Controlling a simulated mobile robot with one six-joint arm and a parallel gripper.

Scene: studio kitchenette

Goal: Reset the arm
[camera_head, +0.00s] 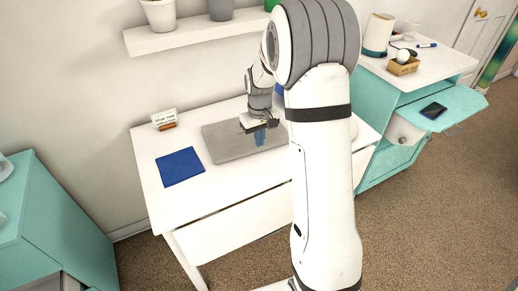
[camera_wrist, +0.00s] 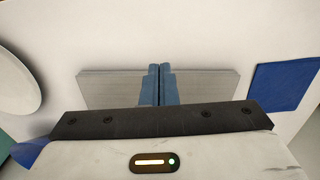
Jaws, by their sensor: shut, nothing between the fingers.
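My gripper (camera_head: 260,138) hangs over the white desk, its blue fingers pointing down above a grey rectangular board (camera_head: 222,142). In the wrist view my gripper (camera_wrist: 160,70) shows its two blue fingers pressed together, with nothing between them. The board (camera_wrist: 110,88) lies behind the fingertips there, showing on both sides of them. My arm reaches across the middle of the head view and hides part of the desk.
A blue mat (camera_head: 180,167) and a small sign (camera_head: 164,119) are on the desk (camera_head: 215,185). A shelf (camera_head: 195,32) with pots hangs above. Teal cabinets stand left (camera_head: 60,215) and right (camera_head: 385,165); the right one has an open drawer (camera_head: 450,103) holding a dark flat object.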

